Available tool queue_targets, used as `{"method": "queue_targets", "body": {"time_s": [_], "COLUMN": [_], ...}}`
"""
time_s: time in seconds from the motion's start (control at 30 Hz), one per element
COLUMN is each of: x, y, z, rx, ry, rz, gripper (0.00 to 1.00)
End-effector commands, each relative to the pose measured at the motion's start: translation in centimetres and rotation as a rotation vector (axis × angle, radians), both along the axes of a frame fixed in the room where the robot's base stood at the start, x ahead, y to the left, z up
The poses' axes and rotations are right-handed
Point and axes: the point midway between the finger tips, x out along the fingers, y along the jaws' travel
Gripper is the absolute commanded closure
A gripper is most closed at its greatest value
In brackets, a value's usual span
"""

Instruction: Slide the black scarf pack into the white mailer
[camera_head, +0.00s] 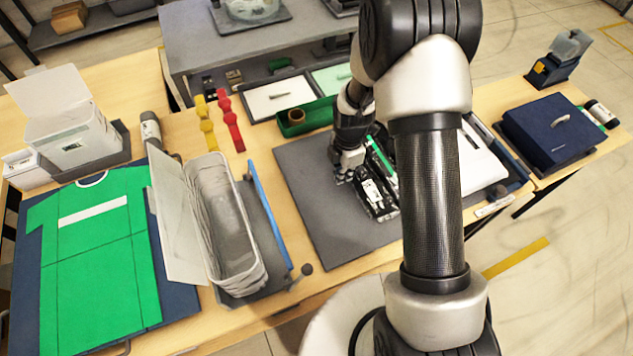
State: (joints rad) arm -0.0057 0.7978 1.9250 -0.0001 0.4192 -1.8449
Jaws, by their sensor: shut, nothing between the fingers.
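The black scarf pack (378,203), dark with a clear glossy wrap and a pale label, lies on the grey mat (312,205) in the middle of the bench. My arm hides its right part. A flat white item (478,160), which looks like the white mailer, lies right of my arm; its left side is hidden, and I cannot tell where its opening is. My gripper (346,178) points down at the pack's left end, shut and empty. I cannot tell whether it touches the pack.
A green strip (381,157) lies behind the pack. Left of the mat stands an open bin of pale sleeves (228,225) with a blue-edged side rail. A green shirt (95,250) lies at far left. A navy box (553,133) stands at right. The mat's front left is clear.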

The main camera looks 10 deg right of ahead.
Motion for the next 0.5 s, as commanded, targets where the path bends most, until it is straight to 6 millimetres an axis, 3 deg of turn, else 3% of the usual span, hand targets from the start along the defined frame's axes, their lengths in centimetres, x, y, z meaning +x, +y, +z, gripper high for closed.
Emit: {"method": "queue_targets", "body": {"time_s": [0.03,0.3,0.5], "x": [0.5,2.7,3.7], "y": [-1.7,-9.4,-13.0], "z": [0.0,0.0,-0.1], "rx": [-0.001,0.0,0.0], "ry": [-0.001,-0.002,0.0], "rz": [-0.008,-0.006,-0.003], "gripper": [1.0,1.0,1.0]}}
